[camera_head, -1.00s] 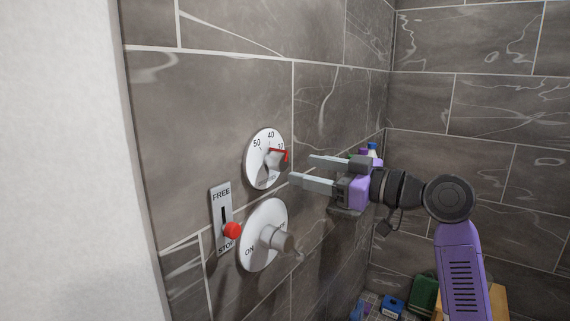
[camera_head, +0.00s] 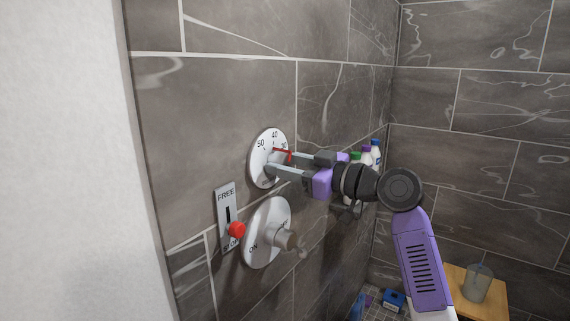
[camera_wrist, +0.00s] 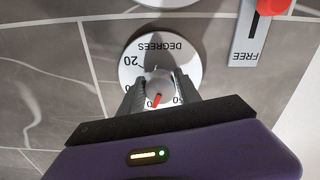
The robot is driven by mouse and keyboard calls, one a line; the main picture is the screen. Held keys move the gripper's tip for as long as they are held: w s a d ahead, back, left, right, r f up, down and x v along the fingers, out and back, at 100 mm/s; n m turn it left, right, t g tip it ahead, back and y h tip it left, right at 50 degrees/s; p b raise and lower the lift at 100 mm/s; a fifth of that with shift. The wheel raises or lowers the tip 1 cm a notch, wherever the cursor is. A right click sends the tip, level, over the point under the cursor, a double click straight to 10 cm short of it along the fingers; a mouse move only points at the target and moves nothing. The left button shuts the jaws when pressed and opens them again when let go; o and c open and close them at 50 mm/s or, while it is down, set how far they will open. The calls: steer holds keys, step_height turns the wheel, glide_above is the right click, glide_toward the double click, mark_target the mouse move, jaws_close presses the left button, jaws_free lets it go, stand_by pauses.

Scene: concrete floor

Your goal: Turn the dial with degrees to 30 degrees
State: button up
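A red mark (camera_head: 283,151) lies near the 30 in the head view; the exact reading is unclear. My gripper (camera_head: 281,164) is at the dial face, its two fingers apart. In the wrist view the fingers straddle the dial's central knob (camera_wrist: 157,86), one on each side. Whether they touch it cannot be told. The fingers partly hide the dial numbers.
An ON dial (camera_head: 258,238) with a protruding grey knob (camera_head: 288,239) sits just below. A FREE/STOP slider (camera_head: 226,198) with a red knob (camera_head: 237,230) is at left. Bottles (camera_head: 372,155) stand behind my gripper. A wooden stool (camera_head: 495,302) holds a clear cup (camera_head: 478,284).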

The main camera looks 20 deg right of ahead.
jaws_close()
steer(key=m+p, duration=0.2)
steer(key=m, duration=0.3)
steer(key=shift+s+r+m, duration=0.1)
steer(key=shift+m, duration=0.2)
steer(key=shift+a+m+p, duration=0.1)
steer(key=shift+m+p, duration=0.85)
steer(key=shift+m, duration=0.85)
steer(key=o, duration=0.6)
jaws_free()
steer(key=shift+c, duration=0.2)
